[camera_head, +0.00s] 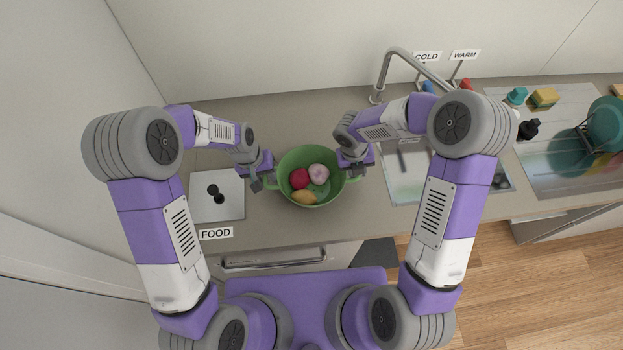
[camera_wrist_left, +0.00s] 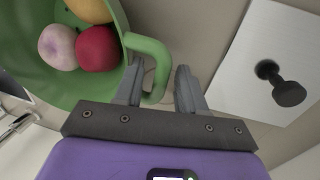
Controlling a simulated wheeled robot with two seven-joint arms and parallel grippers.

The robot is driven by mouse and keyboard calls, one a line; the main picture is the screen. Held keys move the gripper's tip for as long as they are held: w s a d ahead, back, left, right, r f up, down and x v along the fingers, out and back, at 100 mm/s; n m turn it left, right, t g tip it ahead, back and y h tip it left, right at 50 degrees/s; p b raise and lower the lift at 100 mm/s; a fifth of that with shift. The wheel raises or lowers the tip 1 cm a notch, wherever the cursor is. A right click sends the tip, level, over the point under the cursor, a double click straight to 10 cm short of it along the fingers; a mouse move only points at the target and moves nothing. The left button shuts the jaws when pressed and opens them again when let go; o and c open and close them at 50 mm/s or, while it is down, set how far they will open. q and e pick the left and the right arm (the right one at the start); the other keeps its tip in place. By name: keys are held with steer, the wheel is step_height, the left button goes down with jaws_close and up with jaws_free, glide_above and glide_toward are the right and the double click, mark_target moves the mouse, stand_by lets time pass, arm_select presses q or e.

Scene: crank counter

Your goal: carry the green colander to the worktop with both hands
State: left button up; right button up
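In the left wrist view the fingers (camera_wrist_left: 160,85) are apart, one inside the loop of the handle (camera_wrist_left: 160,62) and one outside, with a gap beside the outer finger. My right gripper (camera_head: 350,172) is at the colander's right handle; its fingers are too small and partly hidden to tell their opening.
A pale plate with a black knob (camera_head: 216,195) lies left of the colander, behind the FOOD label (camera_head: 215,233). The sink (camera_head: 407,184) and tap (camera_head: 381,75) are at right. Farther right are a sponge (camera_head: 544,98) and a dish rack with teal plates (camera_head: 606,124).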

arm_select(q)
steer(key=shift+c, duration=0.2)
steer(key=c, duration=0.5)
arm_select(e)
jaws_close()
arm_select(q)
jaws_close()
steer(key=shift+r, duration=0.25)
arm_select(e)
steer(key=shift+r, duration=0.2)
